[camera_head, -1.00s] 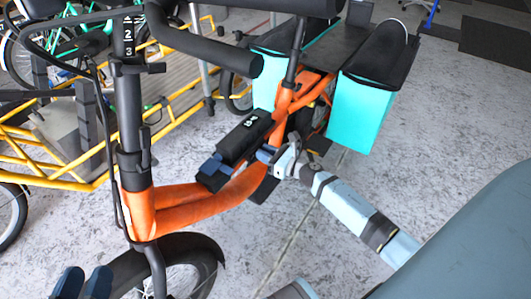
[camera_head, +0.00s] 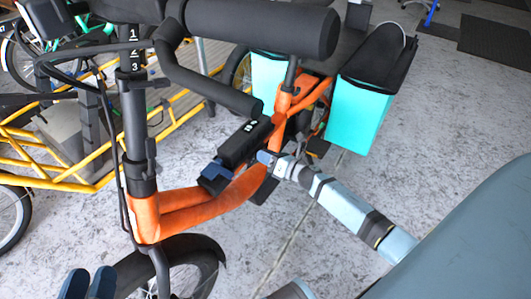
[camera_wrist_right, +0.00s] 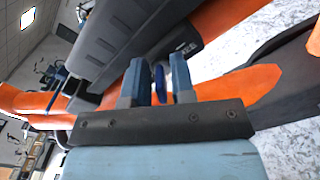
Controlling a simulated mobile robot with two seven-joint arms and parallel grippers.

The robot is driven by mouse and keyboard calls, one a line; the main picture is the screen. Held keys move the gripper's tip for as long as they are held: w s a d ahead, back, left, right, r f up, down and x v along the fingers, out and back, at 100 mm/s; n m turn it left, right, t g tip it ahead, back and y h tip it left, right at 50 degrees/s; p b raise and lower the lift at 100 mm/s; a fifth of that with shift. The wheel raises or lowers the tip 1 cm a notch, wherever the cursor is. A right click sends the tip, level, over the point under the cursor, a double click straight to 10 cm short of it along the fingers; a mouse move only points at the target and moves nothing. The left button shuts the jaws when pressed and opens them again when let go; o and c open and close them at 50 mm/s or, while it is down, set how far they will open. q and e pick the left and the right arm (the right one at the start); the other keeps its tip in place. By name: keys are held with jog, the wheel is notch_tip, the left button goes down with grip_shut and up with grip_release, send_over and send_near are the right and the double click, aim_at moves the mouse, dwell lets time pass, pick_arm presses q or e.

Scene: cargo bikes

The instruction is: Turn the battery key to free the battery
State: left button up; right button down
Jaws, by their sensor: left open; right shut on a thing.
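The black battery (camera_head: 243,143) sits on the orange frame (camera_head: 235,198) of the cargo bike. It also shows in the right wrist view (camera_wrist_right: 110,45). A blue part (camera_head: 214,172) is at its lower end. My right gripper (camera_head: 264,157) is at the battery's right side. In the right wrist view its fingers (camera_wrist_right: 157,82) are shut on a small blue key (camera_wrist_right: 160,84) beside the battery. The fingers mostly hide the key, and its angle is hard to tell. My left gripper (camera_head: 88,283) is open and empty at the bottom left, well away from the battery.
The black handlebar (camera_head: 210,80) hangs above the battery's upper end. Turquoise panniers (camera_head: 360,117) flank the rear. A yellow-framed cargo bike (camera_head: 60,180) stands at the left.

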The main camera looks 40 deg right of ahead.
jog(key=m+p, duration=0.2)
jog(key=m, duration=0.2)
jog(key=shift+d+m, duration=0.1)
jog(key=shift+m, duration=0.2)
jog(key=m+p, duration=0.2)
jog(key=m, duration=0.2)
jog(key=shift+f+p, duration=0.1)
jog(key=shift+p, duration=0.25)
pick_arm(q)
jog(key=shift+n+t+y, duration=0.3)
jog(key=shift+t+y, duration=0.1)
jog(key=shift+t, duration=0.5)
jog(key=shift+a+r+p, duration=0.2)
jog(key=shift+r, duration=0.65)
jog(key=shift+a+r+p, duration=0.15)
jog(key=shift+a+r, duration=0.05)
jog(key=shift+r, duration=0.65)
jog(key=shift+a+r+p, duration=0.2)
jog(key=shift+r, duration=0.65)
pick_arm(e)
jog(key=shift+f+m, duration=0.15)
jog(key=shift+m, duration=1.15)
pick_arm(q)
jog(key=shift+f, duration=0.1)
pick_arm(e)
jog(key=c, duration=1.2)
grip_release()
jog(key=shift+c, duration=0.2)
